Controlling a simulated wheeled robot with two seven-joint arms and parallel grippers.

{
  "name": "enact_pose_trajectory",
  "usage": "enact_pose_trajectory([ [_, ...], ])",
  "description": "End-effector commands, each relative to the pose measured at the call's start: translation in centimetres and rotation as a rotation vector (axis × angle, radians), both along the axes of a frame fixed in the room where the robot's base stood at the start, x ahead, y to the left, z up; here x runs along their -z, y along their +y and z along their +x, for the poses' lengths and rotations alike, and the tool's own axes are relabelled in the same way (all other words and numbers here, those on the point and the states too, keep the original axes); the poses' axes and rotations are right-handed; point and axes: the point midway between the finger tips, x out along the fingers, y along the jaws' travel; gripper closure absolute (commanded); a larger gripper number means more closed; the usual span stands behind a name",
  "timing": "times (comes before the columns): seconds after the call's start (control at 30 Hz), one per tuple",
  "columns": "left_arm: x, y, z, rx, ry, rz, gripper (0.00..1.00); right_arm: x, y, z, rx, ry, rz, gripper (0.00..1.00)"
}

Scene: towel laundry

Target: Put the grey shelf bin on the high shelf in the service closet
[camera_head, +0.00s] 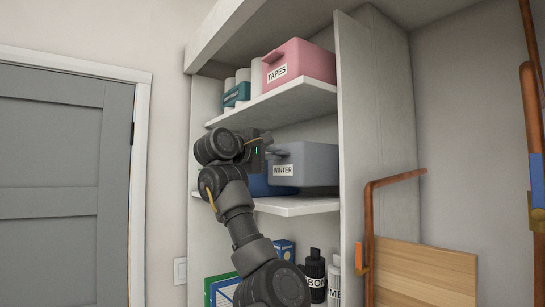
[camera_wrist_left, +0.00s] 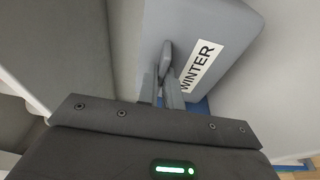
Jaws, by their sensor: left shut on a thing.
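The grey shelf bin (camera_head: 315,163) has a white WINTER label and is at the middle shelf (camera_head: 300,206) of the closet. I cannot tell whether its base touches the board. In the left wrist view the bin (camera_wrist_left: 225,25) fills the upper middle, tilted in the picture. My left gripper (camera_head: 275,154) is at the bin's front, shut on its handle, and its fingers also show in the left wrist view (camera_wrist_left: 166,80). The high shelf (camera_head: 285,103) is above, with a pink TAPES bin (camera_head: 305,62) on its right. My right gripper is not in view.
White rolls (camera_head: 256,75) and a teal bin (camera_head: 236,95) stand on the high shelf's left. A blue bin (camera_head: 262,183) is left of the grey bin. Bottles (camera_head: 315,275) stand below. An upright panel (camera_head: 352,120) bounds the right side; a copper-coloured pipe (camera_head: 369,220) stands beyond it.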

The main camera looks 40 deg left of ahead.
Motion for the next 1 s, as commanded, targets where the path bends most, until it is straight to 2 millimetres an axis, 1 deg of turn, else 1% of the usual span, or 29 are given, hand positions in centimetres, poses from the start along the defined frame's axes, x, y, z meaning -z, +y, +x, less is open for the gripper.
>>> enact_pose_trajectory([
  [0.03,-0.2,0.0,0.4,-0.001,-0.001,0.0,1.0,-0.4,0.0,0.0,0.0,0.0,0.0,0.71],
  [0.1,-0.1,0.0,0.6,-0.001,-0.002,0.001,1.0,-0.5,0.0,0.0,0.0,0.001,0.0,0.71],
  [0.27,0.3,-0.1,0.7,0.0,-0.004,0.0,1.0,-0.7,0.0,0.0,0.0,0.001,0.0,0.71],
  [0.4,2.0,-0.1,0.8,0.0,-0.003,-0.002,1.0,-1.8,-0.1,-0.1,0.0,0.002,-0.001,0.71],
  [0.5,3.1,-0.1,0.7,-0.001,-0.003,-0.002,1.0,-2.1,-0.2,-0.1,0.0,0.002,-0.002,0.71],
  [0.6,3.5,0.0,0.6,-0.003,-0.002,0.0,1.0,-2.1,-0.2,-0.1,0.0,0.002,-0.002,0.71],
  [0.77,3.5,0.0,0.6,-0.002,-0.002,0.001,1.0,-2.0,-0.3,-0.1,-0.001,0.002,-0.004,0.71],
  [0.9,3.9,0.0,0.7,-0.002,-0.002,0.0,1.0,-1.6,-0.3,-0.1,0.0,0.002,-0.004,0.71],
  [0.93,4.0,0.0,0.7,-0.001,0.0,0.0,0.92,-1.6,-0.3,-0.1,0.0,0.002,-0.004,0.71],
  [1.0,3.8,0.0,0.7,-0.001,0.0,0.0,0.83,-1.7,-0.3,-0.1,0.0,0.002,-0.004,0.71],
])
